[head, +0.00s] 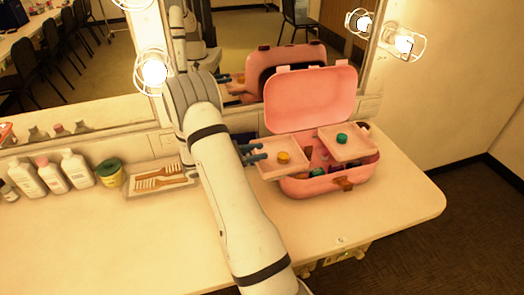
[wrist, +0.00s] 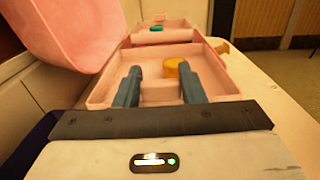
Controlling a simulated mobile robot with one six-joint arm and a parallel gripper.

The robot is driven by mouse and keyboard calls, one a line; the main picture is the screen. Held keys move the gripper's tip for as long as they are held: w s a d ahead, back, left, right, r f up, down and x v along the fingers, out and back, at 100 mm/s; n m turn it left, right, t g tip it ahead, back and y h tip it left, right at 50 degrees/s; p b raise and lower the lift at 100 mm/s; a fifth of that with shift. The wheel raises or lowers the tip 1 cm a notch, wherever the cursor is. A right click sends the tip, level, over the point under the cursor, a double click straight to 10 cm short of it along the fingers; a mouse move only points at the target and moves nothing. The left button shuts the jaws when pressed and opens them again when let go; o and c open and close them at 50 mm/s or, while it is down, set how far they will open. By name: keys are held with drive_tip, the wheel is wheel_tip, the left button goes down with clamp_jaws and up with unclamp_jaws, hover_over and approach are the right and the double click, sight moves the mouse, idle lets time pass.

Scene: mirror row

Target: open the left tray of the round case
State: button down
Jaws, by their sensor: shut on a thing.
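The round case (head: 318,187) is pink and stands on the counter with its lid (head: 310,97) up. Its left tray (head: 270,172) holds a yellow-orange pot (head: 284,157) and sticks out to the left past the case body. Its right tray (head: 350,153) holds a teal pot (head: 342,139) over the right side. My gripper (head: 254,153) reaches the left tray's left side. In the wrist view, the blue fingers of my gripper (wrist: 160,88) are shut on a pink tab (wrist: 158,92) of the left tray (wrist: 103,93). The exact finger contact is partly hidden.
Small coloured items lie in the case between the trays. A mirror (head: 243,38) stands behind the case and reflects it. Left of my arm are brushes (head: 160,180) on a small tray, a green-lidded jar (head: 110,172) and several white bottles (head: 75,168). The counter's front right is clear.

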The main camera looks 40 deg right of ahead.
drive_tip(key=shift+d, duration=0.1)
drive_tip(key=c, duration=0.9)
unclamp_jaws()
drive_tip(key=shift+s, duration=0.2)
drive_tip(key=b+v, duration=0.1)
drive_tip(key=v, duration=0.6)
drive_tip(key=shift+w+a+b, duration=0.15)
drive_tip(key=shift+a+b, duration=0.15)
drive_tip(key=s+a+r+m+t+y, duration=0.3)
drive_tip(key=s+a+r+m+y, duration=0.1)
drive_tip(key=s+a, duration=0.3)
drive_tip(key=s+a+r+m+t+y, duration=0.3)
drive_tip(key=s+a+r+m+y, duration=0.1)
drive_tip(key=s+a+y, duration=0.3)
drive_tip(key=s+a+r+m+t+y, duration=0.3)
drive_tip(key=s+a+r+m+y, duration=0.2)
drive_tip(key=s+a, duration=0.2)
drive_tip(key=shift+s+a+r+m+t+y, duration=0.1)
drive_tip(key=shift+a+r+m+t+y, duration=0.05)
drive_tip(key=shift+a+m+t+y, duration=0.15)
